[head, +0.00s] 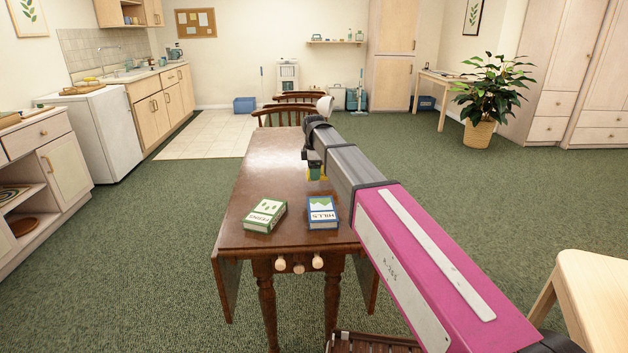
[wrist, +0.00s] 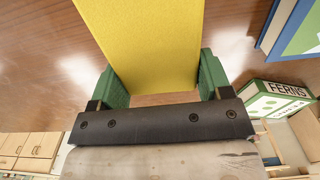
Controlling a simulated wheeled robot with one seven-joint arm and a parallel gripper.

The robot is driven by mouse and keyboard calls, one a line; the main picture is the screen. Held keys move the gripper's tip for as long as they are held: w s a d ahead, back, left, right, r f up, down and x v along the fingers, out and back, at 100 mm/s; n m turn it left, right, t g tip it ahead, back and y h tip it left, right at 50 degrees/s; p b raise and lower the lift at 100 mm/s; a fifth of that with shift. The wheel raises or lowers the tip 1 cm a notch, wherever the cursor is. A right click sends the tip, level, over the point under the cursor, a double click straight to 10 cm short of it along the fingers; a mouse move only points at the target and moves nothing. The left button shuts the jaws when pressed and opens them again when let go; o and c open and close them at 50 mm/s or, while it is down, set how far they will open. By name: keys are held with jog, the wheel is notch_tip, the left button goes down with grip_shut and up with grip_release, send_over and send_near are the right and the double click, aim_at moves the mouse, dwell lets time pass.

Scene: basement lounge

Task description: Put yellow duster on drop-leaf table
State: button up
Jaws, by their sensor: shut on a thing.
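The yellow duster (wrist: 145,40) fills the middle of the wrist view, between the two green fingers of my gripper (wrist: 160,82). My gripper is shut on it. The tabletop (wrist: 45,45) lies behind the duster in the wrist view. I cannot tell whether the duster touches the table.
A green-and-white FERNS book (head: 264,215) and a blue-and-white HILLS book (head: 322,212) lie near the table's front end. The tabletop left of my gripper is clear. Dark wooden chairs (head: 283,115) stand at the far end. A pale wooden piece of furniture (head: 590,285) is at the right.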

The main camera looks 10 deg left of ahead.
jog(key=shift+f, duration=1.8)
jog(key=shift+f, duration=0.2)
jog(key=o, duration=0.9)
jog(key=shift+r, duration=0.15)
notch_tip(320, 180, up, 12)
jog(key=shift+r, duration=0.1)
